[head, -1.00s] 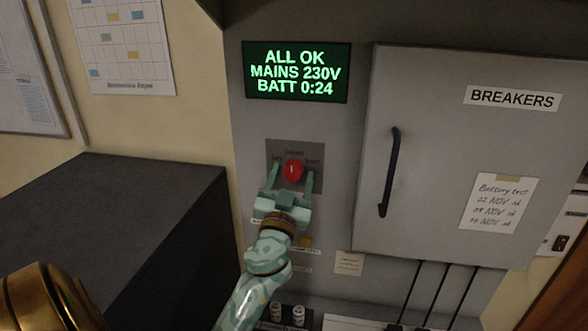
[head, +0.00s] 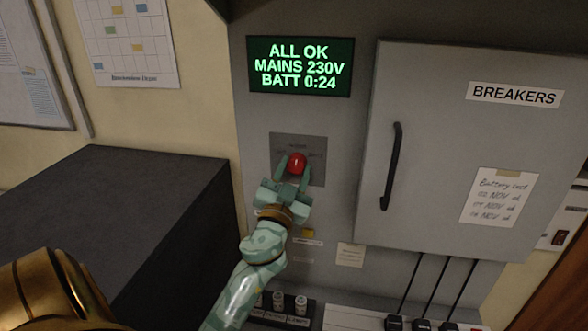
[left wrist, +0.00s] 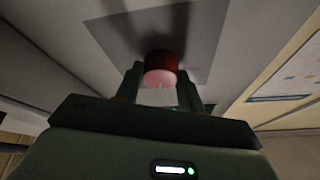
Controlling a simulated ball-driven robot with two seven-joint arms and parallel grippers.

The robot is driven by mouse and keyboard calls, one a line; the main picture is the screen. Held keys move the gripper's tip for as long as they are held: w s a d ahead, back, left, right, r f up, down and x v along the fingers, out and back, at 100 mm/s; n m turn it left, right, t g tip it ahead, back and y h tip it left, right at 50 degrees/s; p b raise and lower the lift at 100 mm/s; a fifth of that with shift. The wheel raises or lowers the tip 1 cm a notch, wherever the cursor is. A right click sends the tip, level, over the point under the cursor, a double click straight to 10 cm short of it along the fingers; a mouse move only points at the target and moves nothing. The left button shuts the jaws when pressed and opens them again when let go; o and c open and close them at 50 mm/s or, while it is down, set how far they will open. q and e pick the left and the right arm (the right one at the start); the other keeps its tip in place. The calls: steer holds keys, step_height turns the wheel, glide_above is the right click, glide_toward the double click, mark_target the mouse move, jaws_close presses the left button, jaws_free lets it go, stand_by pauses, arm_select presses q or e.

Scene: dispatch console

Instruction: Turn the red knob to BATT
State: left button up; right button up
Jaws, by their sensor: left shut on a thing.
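The red knob (head: 297,162) sits on a dark grey plate (head: 313,148) on the cabinet front, below the green display. The plate's lettering is too small and partly covered to read. My left gripper (head: 293,168) has its two fingers on either side of the knob and is shut on it. In the left wrist view the knob (left wrist: 161,68) is between the fingertips, with a pale front face and a small mark at its lower edge. My right gripper is not in view.
The display (head: 299,66) reads ALL OK, MAINS 230V, BATT 0:24. A BREAKERS door (head: 440,130) with a black handle (head: 391,165) is to the right of the knob. A dark box (head: 110,215) stands to the left. Small fittings (head: 279,300) sit below.

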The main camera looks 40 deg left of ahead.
arm_select(q)
steer(key=m+h+p, duration=0.1)
steer(key=m, duration=0.1)
steer(key=shift+a+r+m, duration=0.1)
steer(key=shift+r+m, duration=0.05)
steer(key=shift+m, duration=0.15)
steer(key=m+h+p, duration=0.1)
steer(key=m+p, duration=0.2)
steer(key=m, duration=0.1)
steer(key=m+h+p, duration=0.2)
steer(key=m+p, duration=0.1)
steer(key=shift+s+a+r+m+h, duration=0.1)
steer(key=shift+a+r+m+h, duration=0.05)
steer(key=shift+m+h, duration=0.2)
steer(key=shift+m+g+h+p, duration=0.4)
steer(key=shift+m+h+p, duration=0.05)
steer(key=shift+m+p, duration=0.85)
steer(key=o, duration=1)
steer(key=shift+c, duration=0.2)
steer(key=shift+f, duration=0.2)
